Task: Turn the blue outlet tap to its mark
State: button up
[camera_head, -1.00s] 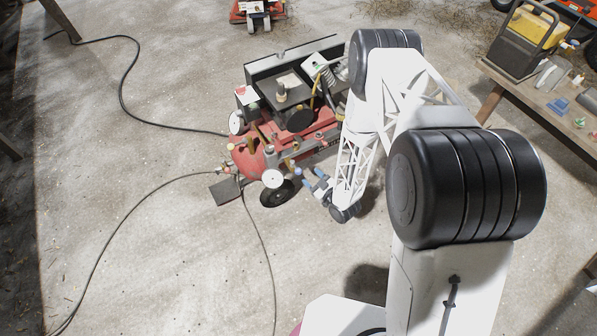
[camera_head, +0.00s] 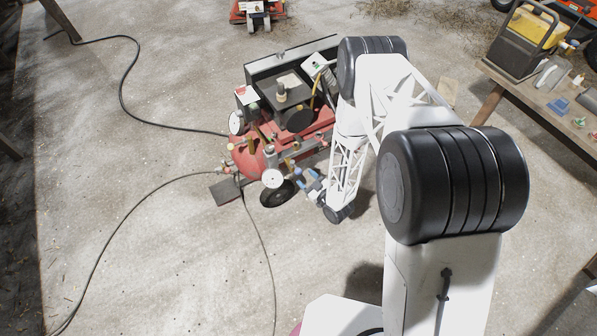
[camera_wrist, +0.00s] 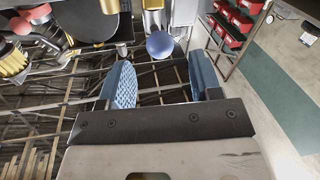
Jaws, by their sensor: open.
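The red compressor (camera_head: 245,160) stands on the floor at the middle, with gauges and fittings on its near side. In the wrist view a round blue knob (camera_wrist: 160,45), which looks like the blue outlet tap, sits below a metal fitting. I cannot make out its mark. My gripper (camera_wrist: 163,82) is open and empty, its two blue pads spread apart. The knob lies beyond the fingertips, between them in the picture and apart from both. In the head view my gripper (camera_head: 306,182) is beside the compressor's near right side, by the black wheel (camera_head: 278,193).
A white-faced gauge (camera_head: 272,178) is just left of my gripper. Black hoses (camera_head: 128,195) run over the floor at left. A workbench (camera_head: 545,95) with tools stands at right. Red bins (camera_wrist: 236,20) show in the wrist view. The near floor is mostly clear.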

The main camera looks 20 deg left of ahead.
aim_at(299, 171)
jog(key=shift+x, duration=2.6)
jog(key=c, duration=0.9)
